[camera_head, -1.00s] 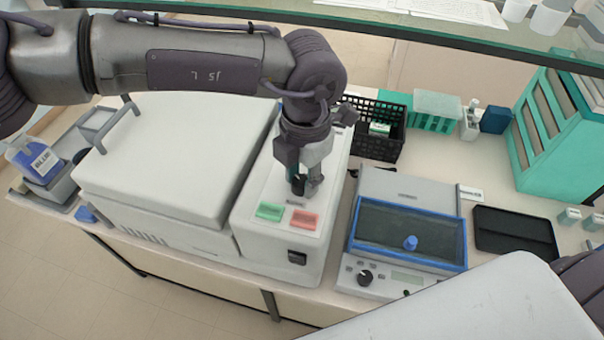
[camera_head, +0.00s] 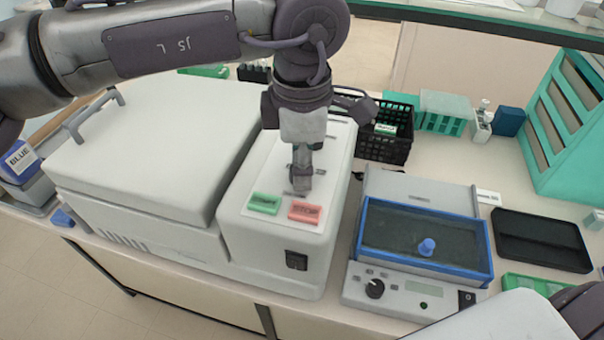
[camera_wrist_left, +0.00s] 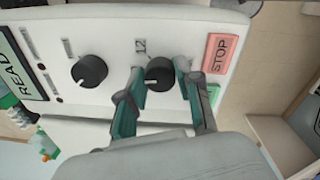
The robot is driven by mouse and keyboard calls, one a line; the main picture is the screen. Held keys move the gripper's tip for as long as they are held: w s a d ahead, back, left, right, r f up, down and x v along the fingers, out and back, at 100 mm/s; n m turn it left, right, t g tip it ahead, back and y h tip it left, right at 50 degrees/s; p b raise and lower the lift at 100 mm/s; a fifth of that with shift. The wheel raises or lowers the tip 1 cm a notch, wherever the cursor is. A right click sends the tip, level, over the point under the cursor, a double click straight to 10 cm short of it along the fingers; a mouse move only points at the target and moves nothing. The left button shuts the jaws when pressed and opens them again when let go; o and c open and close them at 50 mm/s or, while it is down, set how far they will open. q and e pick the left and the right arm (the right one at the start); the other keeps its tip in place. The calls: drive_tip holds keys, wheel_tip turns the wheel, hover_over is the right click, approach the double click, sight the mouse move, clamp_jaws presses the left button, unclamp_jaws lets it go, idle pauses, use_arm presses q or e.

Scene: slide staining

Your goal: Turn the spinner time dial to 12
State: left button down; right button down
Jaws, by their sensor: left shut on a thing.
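The spinner (camera_head: 228,240) is the large white machine at the left of the head view. Its panel bears green START (camera_head: 263,204) and red STOP (camera_head: 304,212) buttons. In the left wrist view, a black dial (camera_wrist_left: 160,72) lies beside a printed "12" (camera_wrist_left: 140,46). A pale mark shows on its lower left part; its exact setting is hard to read. My left gripper (camera_head: 300,188) points down onto the panel. Its teal fingers (camera_wrist_left: 157,88) are shut on that dial, one on each side. A second black dial (camera_wrist_left: 89,71) stands apart to the left. My right gripper is out of view.
Right of the spinner stands a smaller device with a blue-framed lid (camera_head: 424,240) and its own black knob (camera_head: 375,288). A black basket (camera_head: 385,148) stands behind, and a black tray (camera_head: 541,240) lies further right. A glass shelf edge (camera_head: 480,30) crosses the top.

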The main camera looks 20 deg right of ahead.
use_arm(q)
drive_tip(key=m+b, duration=0.1)
drive_tip(key=m, duration=0.1)
drive_tip(key=shift+f+m, duration=0.15)
drive_tip(key=shift+m, duration=0.25)
drive_tip(key=m+b, duration=0.1)
drive_tip(key=m, duration=0.1)
drive_tip(key=shift+m, duration=0.4)
drive_tip(key=m+b, duration=0.1)
drive_tip(key=m, duration=0.1)
drive_tip(key=shift+a+m, duration=0.1)
drive_tip(key=shift+m, duration=1.7)
drive_tip(key=c, duration=0.8)
unclamp_jaws()
drive_tip(key=shift+r, duration=0.25)
drive_tip(key=r, duration=1.1)
drive_tip(key=shift+s+a+r, duration=0.1)
drive_tip(key=shift+a+r, duration=0.2)
drive_tip(key=shift+r, duration=0.1)
